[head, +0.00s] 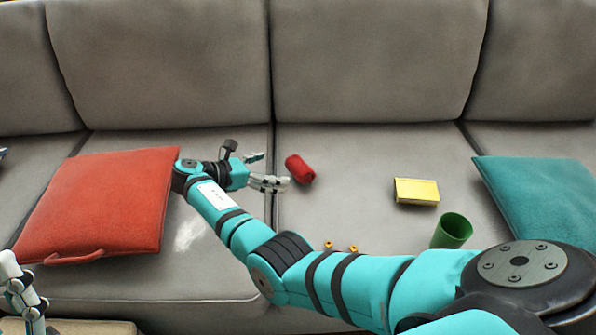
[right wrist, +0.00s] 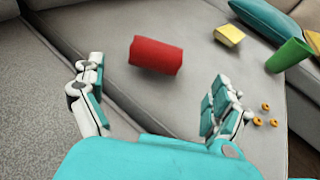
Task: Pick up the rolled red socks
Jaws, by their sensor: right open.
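The rolled red socks (head: 300,169) lie on the grey sofa seat, just right of the seam between two cushions. They also show in the right wrist view (right wrist: 156,56) as a short red roll. My right gripper (head: 272,170) is open and empty, its fingers pointing at the socks from the left. In the right wrist view the socks lie beyond and between the two spread fingers, apart from both. My left gripper (head: 20,288) shows in part at the lower left edge, far from the socks; its jaws are not clear.
A red cushion (head: 105,205) lies left of my right gripper. A yellow box (head: 416,191), a green cup (head: 452,231) and a teal cushion (head: 540,195) are to the right. Small orange rings (right wrist: 266,107) lie near the seat's front edge. The grey backrest (head: 365,60) stands behind.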

